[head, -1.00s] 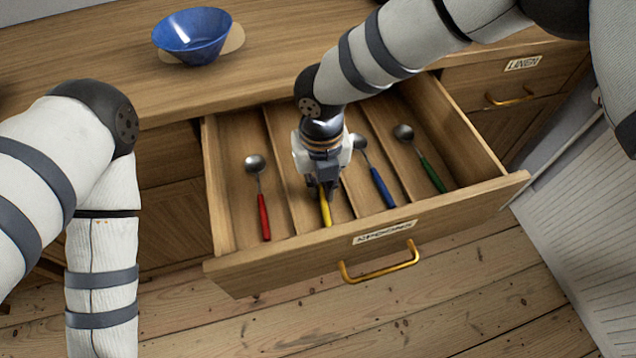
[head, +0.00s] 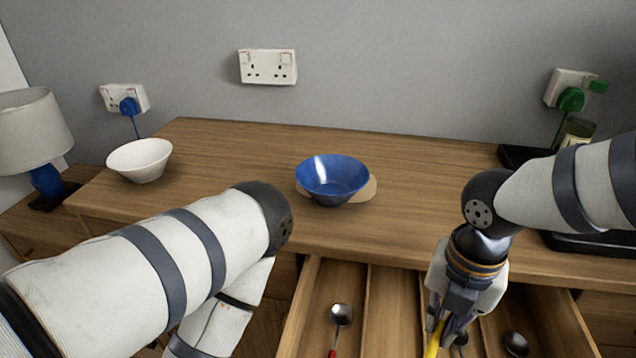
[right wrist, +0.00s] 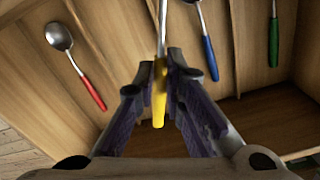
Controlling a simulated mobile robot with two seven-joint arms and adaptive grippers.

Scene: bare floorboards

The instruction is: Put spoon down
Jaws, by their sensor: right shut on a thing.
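My right gripper (head: 444,330) is over the open drawer (head: 312,305). It is shut on the yellow-handled spoon (head: 432,346), whose handle (right wrist: 159,100) sits between the fingertips (right wrist: 162,75) in the right wrist view. The bowl of this spoon is out of view. The red-handled spoon (head: 342,315) lies in the left compartment and also shows in the right wrist view (right wrist: 92,92). The blue-handled spoon (right wrist: 207,48) and the green-handled spoon (right wrist: 273,42) lie in compartments on the other side. My left arm crosses the lower left; its gripper is out of frame.
A blue bowl (head: 332,180) stands on a tan board (head: 369,190) on the wooden countertop (head: 235,165). A white bowl (head: 140,162) and a lamp (head: 34,130) are at the left. A jar (head: 576,134) and dark trays are at the right.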

